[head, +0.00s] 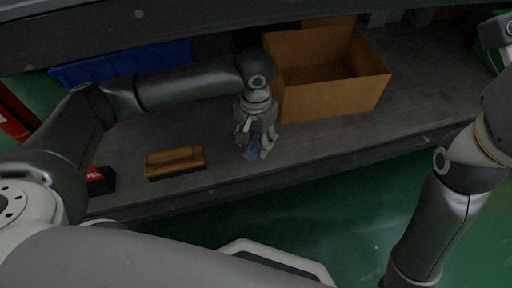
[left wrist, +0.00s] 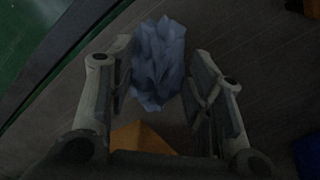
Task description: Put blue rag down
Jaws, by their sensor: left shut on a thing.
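The blue rag (head: 253,150) is a crumpled grey-blue bundle. My left gripper (head: 256,146) points down over the grey shelf (head: 225,165), near its front edge, and is shut on the rag. In the left wrist view the rag (left wrist: 158,65) sits between the two fingers (left wrist: 160,85), with the dark shelf surface behind it. I cannot tell whether the rag touches the shelf. My right arm shows at the right of the head view, but its gripper is out of frame.
An open cardboard box (head: 335,98) stands just right of my left gripper. A brown wooden-looking brush or block (head: 175,160) lies to the left, with a black-and-red item (head: 100,180) beyond. A blue bin (head: 125,65) is at the back. Shelf between brush and gripper is clear.

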